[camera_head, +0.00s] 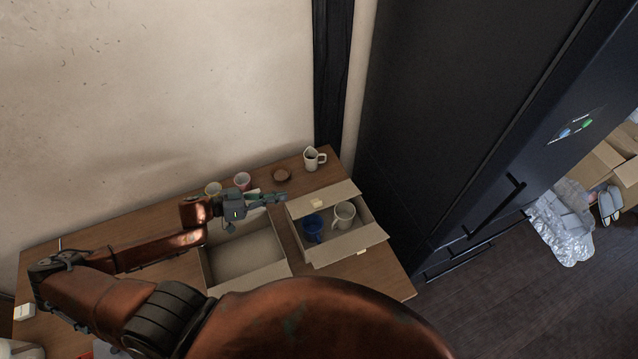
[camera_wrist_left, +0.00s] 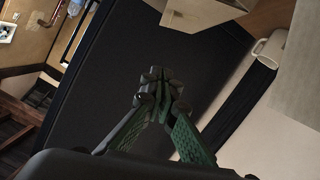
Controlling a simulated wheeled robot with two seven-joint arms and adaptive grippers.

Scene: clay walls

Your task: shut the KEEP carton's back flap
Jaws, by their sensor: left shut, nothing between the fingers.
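Two cardboard cartons stand side by side on the table. The right carton (camera_head: 350,245) is open and holds a blue mug (camera_head: 313,228) and a cream mug (camera_head: 344,214). Its back flap (camera_head: 338,194) is spread outward, and a flap also lies out at the front. The left carton (camera_head: 252,278) is open and looks empty. I cannot read the KEEP lettering on either. My left gripper (camera_head: 284,197) is shut and empty, by the right carton's back left corner, near the back flap's left end. Its closed fingertips (camera_wrist_left: 158,84) show in the left wrist view. My right gripper is out of view.
The wall is close behind. A tall dark fridge (camera_head: 450,120) stands to the right. The table's left part (camera_head: 45,255) is mostly clear.

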